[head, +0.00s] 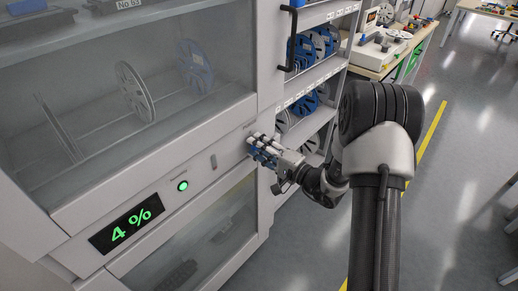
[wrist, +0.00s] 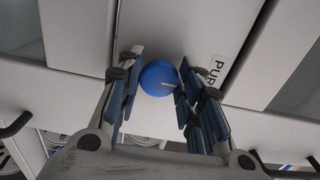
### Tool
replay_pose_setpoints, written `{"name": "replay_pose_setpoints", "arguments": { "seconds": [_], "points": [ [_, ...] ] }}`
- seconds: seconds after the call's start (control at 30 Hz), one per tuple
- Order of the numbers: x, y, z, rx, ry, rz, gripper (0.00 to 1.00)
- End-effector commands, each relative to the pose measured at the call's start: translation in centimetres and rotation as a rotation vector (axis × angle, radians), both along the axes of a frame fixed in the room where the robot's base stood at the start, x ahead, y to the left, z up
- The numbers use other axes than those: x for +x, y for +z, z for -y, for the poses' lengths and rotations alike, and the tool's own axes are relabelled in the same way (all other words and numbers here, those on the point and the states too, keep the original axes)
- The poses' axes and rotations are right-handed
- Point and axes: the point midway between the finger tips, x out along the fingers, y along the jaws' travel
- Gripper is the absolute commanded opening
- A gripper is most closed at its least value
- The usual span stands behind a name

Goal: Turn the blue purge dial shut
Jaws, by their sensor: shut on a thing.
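The blue purge dial (wrist: 159,78) is a round knob on the cabinet's light grey front. A white pointer line on it runs from near its middle to the right in the wrist view. My gripper (wrist: 158,70) has its fingers on either side of the dial and is shut on it. In the head view my gripper (head: 261,150) reaches the cabinet front from the right. The fingers hide the dial there. A white label (wrist: 216,70) beside the dial is partly covered by a finger, with "PUR" readable.
The cabinet (head: 225,165) has glass windows, a lit green button (head: 183,185) and a display (head: 127,220) reading 4 %. A black handle (head: 290,38) sticks out above my gripper. Shelves with reels (head: 315,45) stand to the right. Floor at right is clear.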

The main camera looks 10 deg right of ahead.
Motion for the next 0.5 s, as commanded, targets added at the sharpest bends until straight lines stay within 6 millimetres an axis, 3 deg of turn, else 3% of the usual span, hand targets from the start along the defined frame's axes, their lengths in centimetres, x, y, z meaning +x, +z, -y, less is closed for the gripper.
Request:
{"name": "replay_pose_setpoints", "arguments": {
  "seconds": [0.33,0.37,0.5],
  "points": [
    [-0.03,-0.04,-0.02,-0.002,0.0,0.0,0.1],
    [-0.03,-0.04,-0.02,-0.002,0.0,0.0,0.35],
    [-0.02,-0.03,-0.01,-0.002,0.0,0.0,0.45]
  ]
}}
